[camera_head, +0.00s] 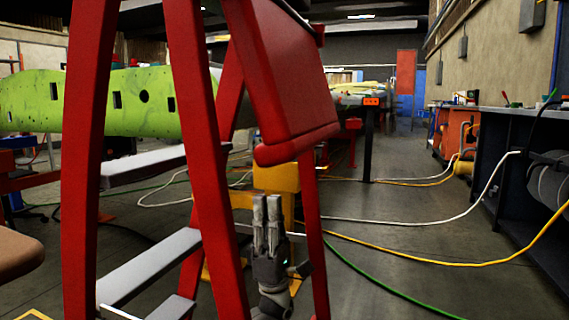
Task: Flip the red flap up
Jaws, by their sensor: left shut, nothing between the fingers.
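The red flap (288,75) is a broad red panel with a rounded lower edge. It hangs down at a slant from the upper right of a red stepladder-like frame (190,110). My left gripper (267,205) points up below the flap's lower edge, beside the frame's right leg. Its two grey fingers are together with nothing between them. A gap shows between the fingertips and the flap. My right gripper is not in view.
Grey steps (150,268) span the red frame at left. A green perforated wing part (35,105) lies behind it. Yellow (420,262), white and green cables cross the floor at right. A dark workbench (510,180) lines the right wall. Open floor lies between.

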